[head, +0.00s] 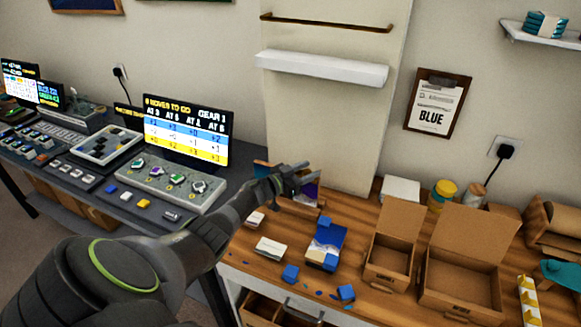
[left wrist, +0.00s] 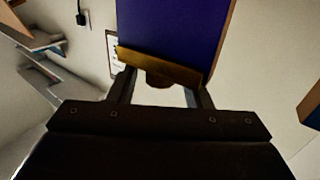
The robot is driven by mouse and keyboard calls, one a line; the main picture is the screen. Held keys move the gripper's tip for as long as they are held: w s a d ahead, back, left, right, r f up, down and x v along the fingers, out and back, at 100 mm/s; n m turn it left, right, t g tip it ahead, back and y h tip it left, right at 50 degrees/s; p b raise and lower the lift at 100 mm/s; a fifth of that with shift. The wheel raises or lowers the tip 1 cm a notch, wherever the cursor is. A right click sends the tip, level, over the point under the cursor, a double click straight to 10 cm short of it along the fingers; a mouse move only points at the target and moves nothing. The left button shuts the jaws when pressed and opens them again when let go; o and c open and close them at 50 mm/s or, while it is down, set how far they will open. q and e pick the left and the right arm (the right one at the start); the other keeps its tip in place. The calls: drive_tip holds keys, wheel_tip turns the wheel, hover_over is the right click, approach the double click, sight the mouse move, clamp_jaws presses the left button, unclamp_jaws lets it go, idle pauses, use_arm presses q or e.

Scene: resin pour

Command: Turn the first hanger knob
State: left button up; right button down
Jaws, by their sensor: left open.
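My left gripper (head: 304,178) reaches over the wooden bench towards the wall column. In the left wrist view its two fingers (left wrist: 162,92) are apart and empty. Just beyond them is a blue-purple panel (left wrist: 172,25) with a brown-gold bar (left wrist: 160,66) along its lower edge. A small dark rounded knob (left wrist: 159,80) sits under the bar, between the finger lines; I cannot tell whether the fingers touch it. In the head view a bit of the purple panel (head: 311,191) shows behind my gripper, and the knob is hidden. My right gripper is not in view.
The bench holds a blue-and-white box (head: 328,240), small blue blocks (head: 291,273), and open cardboard boxes (head: 394,238) at right. A control desk with a screen (head: 187,130) stands at left. A white shelf (head: 322,69) is above my gripper. A clipboard (head: 437,104) hangs on the wall.

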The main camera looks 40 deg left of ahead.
sight(304, 172)
use_arm(q)
drive_tip(key=shift+s+a, duration=0.2)
drive_tip(key=shift+s, duration=0.2)
drive_tip(key=p+v, duration=0.1)
drive_tip(key=v, duration=0.4)
drive_tip(key=shift+s, duration=0.25)
drive_tip(key=b+v, duration=0.1)
drive_tip(key=v, duration=1)
drive_tip(key=shift+f, duration=0.1)
